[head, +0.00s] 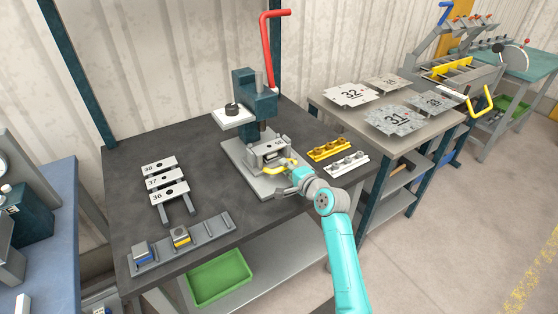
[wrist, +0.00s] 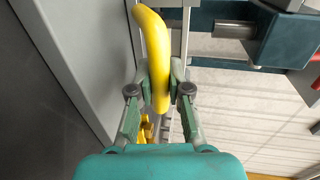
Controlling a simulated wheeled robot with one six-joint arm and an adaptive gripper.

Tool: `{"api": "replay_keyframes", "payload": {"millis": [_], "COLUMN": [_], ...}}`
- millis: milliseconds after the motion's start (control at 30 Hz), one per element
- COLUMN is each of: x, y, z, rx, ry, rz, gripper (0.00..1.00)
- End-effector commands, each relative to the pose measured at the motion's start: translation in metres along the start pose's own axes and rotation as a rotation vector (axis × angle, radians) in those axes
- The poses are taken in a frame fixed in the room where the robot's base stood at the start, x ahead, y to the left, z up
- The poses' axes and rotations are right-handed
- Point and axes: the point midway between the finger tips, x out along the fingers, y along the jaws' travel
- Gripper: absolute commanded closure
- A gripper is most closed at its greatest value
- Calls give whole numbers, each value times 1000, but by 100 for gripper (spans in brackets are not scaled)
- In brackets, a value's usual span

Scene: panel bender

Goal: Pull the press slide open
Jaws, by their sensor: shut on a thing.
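The press (head: 256,100) stands on the dark workbench, with a dark teal column and a red lever (head: 270,50) at its top. The press slide (head: 268,150) sits low on the grey base plate, with a part marked with a number on it. Its yellow handle (head: 280,168) points toward my arm. My gripper (head: 296,180) is at this handle. In the wrist view the yellow handle (wrist: 154,50) runs between the two fingers of my gripper (wrist: 160,85), which are shut on it. How far the slide is out cannot be told.
Yellow (head: 331,149) and white (head: 347,164) peg racks lie right of the press. Numbered plates 36, 37 and 38 (head: 164,182) lie on a rack at left. A grey tray (head: 205,232) holds small blocks at the front. A second table (head: 440,128) bears flat numbered sheets.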

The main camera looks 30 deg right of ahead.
Motion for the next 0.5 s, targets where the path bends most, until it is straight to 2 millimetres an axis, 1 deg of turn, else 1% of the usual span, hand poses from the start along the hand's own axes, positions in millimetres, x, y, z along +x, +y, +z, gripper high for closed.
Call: {"api": "replay_keyframes", "payload": {"millis": [33, 100, 200, 300, 400, 500], "x": [-13, -29, -50, -67, -78, -83], "y": [6, 8, 13, 16, 18, 19], "z": [-1, -1, -1, -1, 0, 0], "rx": [1, 2, 2, 1, 1, 1], "ry": [2, 3, 3, 3, 2, 2], "rz": [4, 4, 4, 4, 4, 4], "gripper": [100, 100, 100, 100, 100, 100]}}
